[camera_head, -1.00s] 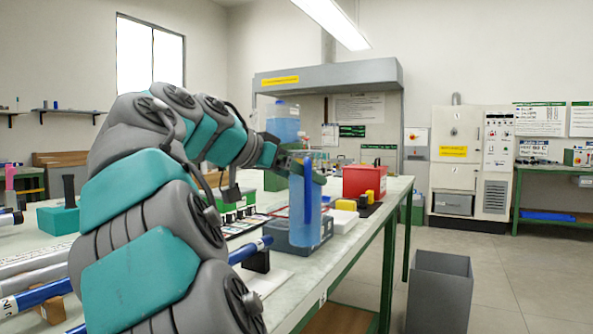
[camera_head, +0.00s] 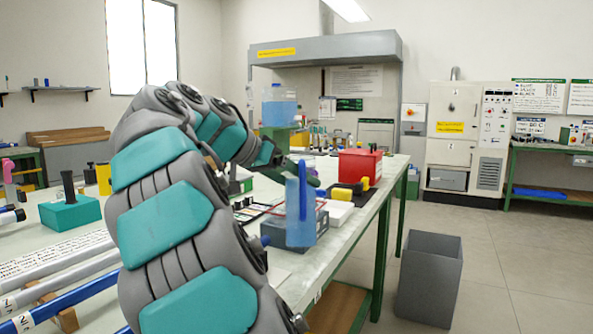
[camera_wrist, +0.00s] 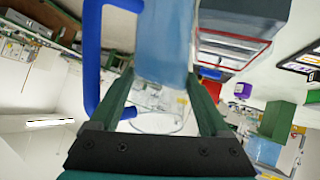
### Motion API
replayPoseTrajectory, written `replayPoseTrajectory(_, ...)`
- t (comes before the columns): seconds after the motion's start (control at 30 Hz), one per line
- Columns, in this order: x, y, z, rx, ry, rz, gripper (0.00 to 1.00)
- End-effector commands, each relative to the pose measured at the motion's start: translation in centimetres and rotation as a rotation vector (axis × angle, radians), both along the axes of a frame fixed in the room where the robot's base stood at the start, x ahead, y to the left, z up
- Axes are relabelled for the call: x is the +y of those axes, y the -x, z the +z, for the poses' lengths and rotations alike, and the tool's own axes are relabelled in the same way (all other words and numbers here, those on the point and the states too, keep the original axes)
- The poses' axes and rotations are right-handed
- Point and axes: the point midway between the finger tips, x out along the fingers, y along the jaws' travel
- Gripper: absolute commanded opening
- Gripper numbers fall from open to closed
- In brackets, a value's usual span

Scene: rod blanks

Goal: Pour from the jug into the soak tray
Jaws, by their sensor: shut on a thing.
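The jug (camera_head: 300,222) is tall, see-through and pale blue, with a dark blue handle. My gripper (camera_head: 307,172) is shut on it, holding it near its top, roughly upright. In the wrist view, the fingers of my gripper (camera_wrist: 162,80) lie on either side of the jug (camera_wrist: 165,40), with its handle to the left and its round clear rim near the gripper. Blue liquid shows inside. The soak tray (camera_head: 270,233), grey-blue, is on the bench, partly hidden behind the jug. I cannot tell the gap between jug and tray.
A red box (camera_head: 360,165), yellow and black items and a white block (camera_head: 338,211) are to the right of the tray. A blue-filled container (camera_head: 279,106) stands behind. Rods (camera_head: 60,265) lie front left. A grey bin (camera_head: 429,280) stands on open floor right.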

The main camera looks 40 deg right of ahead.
Motion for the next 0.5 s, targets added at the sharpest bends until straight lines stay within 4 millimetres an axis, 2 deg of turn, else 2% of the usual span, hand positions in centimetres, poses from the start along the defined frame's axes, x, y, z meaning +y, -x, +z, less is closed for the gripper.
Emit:
replayPoseTrajectory(0.27,-0.5,-0.7,0.3,0.052,-0.039,0.002,0.0)
replayPoseTrajectory(0.5,-1.0,-1.4,-0.2,0.103,-0.076,0.002,0.0)
